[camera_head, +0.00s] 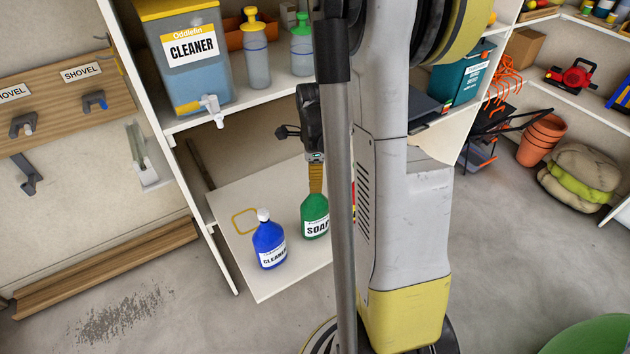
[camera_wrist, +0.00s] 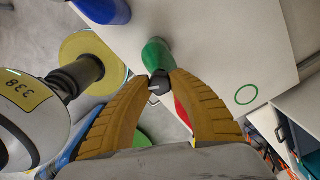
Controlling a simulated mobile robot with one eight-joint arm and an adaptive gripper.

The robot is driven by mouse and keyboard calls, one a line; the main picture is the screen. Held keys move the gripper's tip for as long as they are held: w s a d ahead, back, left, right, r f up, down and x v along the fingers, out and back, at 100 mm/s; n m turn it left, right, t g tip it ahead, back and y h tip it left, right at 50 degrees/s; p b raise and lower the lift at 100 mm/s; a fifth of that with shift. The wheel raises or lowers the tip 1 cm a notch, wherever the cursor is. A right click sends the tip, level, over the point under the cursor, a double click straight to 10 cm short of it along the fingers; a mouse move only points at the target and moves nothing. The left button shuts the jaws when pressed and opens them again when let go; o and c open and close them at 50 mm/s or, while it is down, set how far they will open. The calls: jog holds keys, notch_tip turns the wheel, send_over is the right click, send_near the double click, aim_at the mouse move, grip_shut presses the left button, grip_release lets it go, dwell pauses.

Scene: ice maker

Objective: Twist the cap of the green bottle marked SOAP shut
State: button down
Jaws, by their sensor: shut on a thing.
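The green bottle marked SOAP (camera_head: 315,218) stands upright on the white lower shelf (camera_head: 275,286). In the wrist view the green bottle (camera_wrist: 157,55) lies just beyond my fingertips. Its dark cap (camera_wrist: 160,84) sits between the tips of my two yellow fingers. My gripper (camera_wrist: 160,82) is shut on this cap. In the head view my gripper (camera_head: 316,190) comes down on the bottle's top from above, and its fingers hide the cap there. I cannot tell how tightly the cap sits on the neck.
A blue bottle marked CLEANER (camera_head: 269,243) with a white cap stands to the left of the green one. A large cleaner tank (camera_head: 190,60) and two pump bottles stand on the shelf above. A green ring (camera_wrist: 246,94) marks a bare part of the shelf.

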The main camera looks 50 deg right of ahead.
jog(key=shift+m, duration=0.6)
jog(key=c, duration=1.1)
grip_release()
notch_tip(320, 180, up, 12)
jog(key=s+a+r+n+t, duration=0.1)
jog(key=a+n+t, duration=0.1)
jog(key=a+n, duration=0.6)
jog(key=s+a+r+n+t, duration=0.2)
jog(key=a+n, duration=0.7)
jog(key=n, duration=0.1)
jog(key=s+a+r+n+t, duration=0.1)
jog(key=s+a+n+t, duration=0.1)
jog(key=a+n, duration=0.6)
jog(key=shift+s+a+r+n+t, duration=0.25)
jog(key=shift+r+n+t, duration=0.15)
jog(key=shift+n+t, duration=0.25)
